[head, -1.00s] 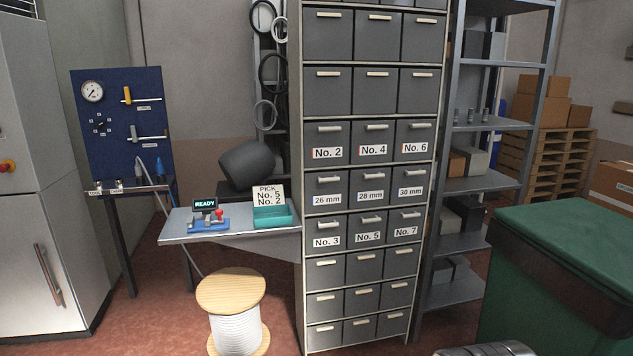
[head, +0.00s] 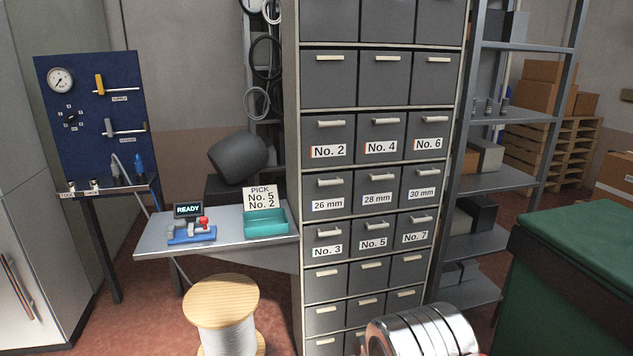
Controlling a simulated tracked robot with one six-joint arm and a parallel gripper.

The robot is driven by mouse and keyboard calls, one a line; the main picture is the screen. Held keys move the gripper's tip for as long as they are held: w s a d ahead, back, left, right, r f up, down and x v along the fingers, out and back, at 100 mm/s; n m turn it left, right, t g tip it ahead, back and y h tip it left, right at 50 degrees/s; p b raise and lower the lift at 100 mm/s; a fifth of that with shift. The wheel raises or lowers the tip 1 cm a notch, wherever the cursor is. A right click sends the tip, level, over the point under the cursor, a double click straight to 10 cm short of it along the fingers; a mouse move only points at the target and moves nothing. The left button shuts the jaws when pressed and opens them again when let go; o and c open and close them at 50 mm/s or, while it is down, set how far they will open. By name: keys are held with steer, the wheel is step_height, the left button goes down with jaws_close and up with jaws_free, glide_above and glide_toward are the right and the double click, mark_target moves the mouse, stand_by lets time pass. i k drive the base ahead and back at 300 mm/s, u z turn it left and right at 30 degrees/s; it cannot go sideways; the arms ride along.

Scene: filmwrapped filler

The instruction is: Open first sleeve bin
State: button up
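The drawer cabinet (head: 294,220) stands in the middle of the head view, and all its visible bins look shut. The card (head: 261,198) reads "PICK No. 5 No. 2". The No. 5 bin (head: 391,230) is in the middle column, below the 28 mm bin (head: 377,184). The No. 2 bin (head: 327,154) is higher, in the left column. Each bin has a pale bar handle. My gripper is not in view; ribbed silver rings, probably part of my arm, show at the bottom edge in front of the lowest bins.
A side table (head: 150,240) left of the cabinet holds a teal tray (head: 267,228) and a blue device with a READY display (head: 189,210). A cable spool (head: 222,310) stands on the floor in front. A green-lidded container (head: 580,240) is at right, beside metal shelving (head: 480,240).

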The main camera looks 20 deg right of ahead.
mark_target(323, 195)
steer(key=u, duration=0.25)
steer(key=i, duration=1.25)
steer(key=u, duration=0.25)
